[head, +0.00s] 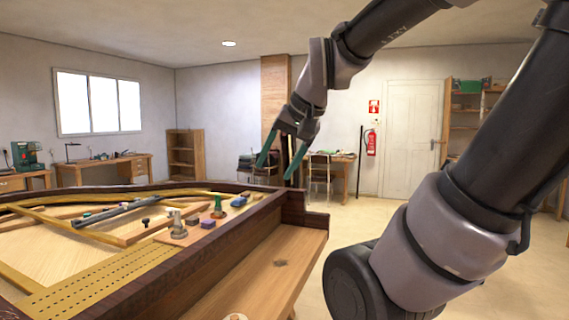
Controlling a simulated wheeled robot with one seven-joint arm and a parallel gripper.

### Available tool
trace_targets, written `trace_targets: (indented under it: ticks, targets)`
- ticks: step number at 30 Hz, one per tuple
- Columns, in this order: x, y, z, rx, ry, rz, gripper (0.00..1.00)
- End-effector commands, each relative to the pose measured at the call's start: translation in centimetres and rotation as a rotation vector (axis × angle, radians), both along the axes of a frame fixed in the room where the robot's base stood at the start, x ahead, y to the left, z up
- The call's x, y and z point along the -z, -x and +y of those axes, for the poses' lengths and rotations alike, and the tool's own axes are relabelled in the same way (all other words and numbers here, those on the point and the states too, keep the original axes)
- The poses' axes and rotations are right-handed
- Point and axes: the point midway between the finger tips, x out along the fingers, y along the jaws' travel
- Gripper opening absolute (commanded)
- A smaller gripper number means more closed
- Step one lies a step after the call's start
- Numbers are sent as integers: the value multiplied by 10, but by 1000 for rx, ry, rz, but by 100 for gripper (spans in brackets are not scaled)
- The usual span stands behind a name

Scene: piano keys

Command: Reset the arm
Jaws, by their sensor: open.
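My gripper (279,158) hangs from my arm in the middle of the head view, pointing down. Its two green-tipped fingers are spread apart, with nothing between them that I can make out as held. It appears just above or behind the far right corner of the wooden piano case (307,218); the exact depth is unclear. My arm bends from the right side of the picture, up over the top and down to the gripper.
Inside the open case are a golden frame (100,282), a dark bar (120,210) and several small pegs and blocks, including a purple block (208,223). The wooden ledge (262,272) in front is mostly bare. Open floor (350,225) lies to the right.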

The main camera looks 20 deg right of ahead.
Motion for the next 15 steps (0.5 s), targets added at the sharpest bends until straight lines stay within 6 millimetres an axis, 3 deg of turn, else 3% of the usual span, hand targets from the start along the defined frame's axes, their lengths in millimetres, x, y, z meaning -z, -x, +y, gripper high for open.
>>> trace_targets:
  ticks: [6,15]
  targets:
    - [-3,25,-5,-44,82,-58,68]
    - [-3,26,-6,-49,87,-61,68]
